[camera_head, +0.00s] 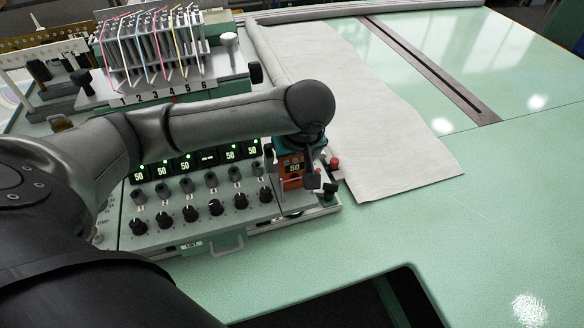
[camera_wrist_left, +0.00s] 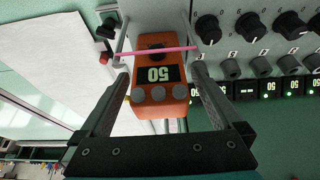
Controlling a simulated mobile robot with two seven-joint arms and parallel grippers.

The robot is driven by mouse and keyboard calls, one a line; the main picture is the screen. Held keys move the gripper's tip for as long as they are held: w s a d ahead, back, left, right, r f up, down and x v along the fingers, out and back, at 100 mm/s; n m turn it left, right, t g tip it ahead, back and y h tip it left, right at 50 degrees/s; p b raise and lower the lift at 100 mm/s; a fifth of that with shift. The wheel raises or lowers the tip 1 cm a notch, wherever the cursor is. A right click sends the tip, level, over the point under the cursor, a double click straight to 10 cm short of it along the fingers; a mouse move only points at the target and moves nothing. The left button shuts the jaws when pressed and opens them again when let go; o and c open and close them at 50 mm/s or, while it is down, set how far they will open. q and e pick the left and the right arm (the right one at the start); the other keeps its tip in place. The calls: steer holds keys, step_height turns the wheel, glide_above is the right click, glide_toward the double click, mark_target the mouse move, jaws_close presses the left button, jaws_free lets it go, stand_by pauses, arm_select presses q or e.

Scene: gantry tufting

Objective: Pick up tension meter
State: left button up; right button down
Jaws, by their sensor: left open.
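The tension meter (camera_head: 291,168) is a small orange box with a lit display reading 50, at the right end of the grey control panel. In the left wrist view the orange meter (camera_wrist_left: 158,97) shows its display upside down, a dark knob and several grey buttons. A pink strand (camera_wrist_left: 155,51) crosses it. My left gripper (camera_wrist_left: 160,68) is open, with one finger on each side of the meter; contact cannot be told. In the head view my left gripper (camera_head: 312,172) is partly hidden by its own wrist and overlaps the meter. My right gripper is not in view.
The control panel (camera_head: 155,240) carries several black knobs and green displays close beside the meter. A numbered yarn rack (camera_head: 155,50) stands behind my left arm. White cloth (camera_head: 380,130) lies to the right. The green table (camera_head: 500,210) is clear at right, with a dark opening in front.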

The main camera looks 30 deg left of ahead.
arm_select(q)
steer(key=shift+w+a+f, duration=0.15)
steer(key=shift+a+f, duration=0.05)
steer(key=shift+f, duration=0.45)
jaws_close()
stand_by(0.4)
steer(key=shift+r, duration=0.1)
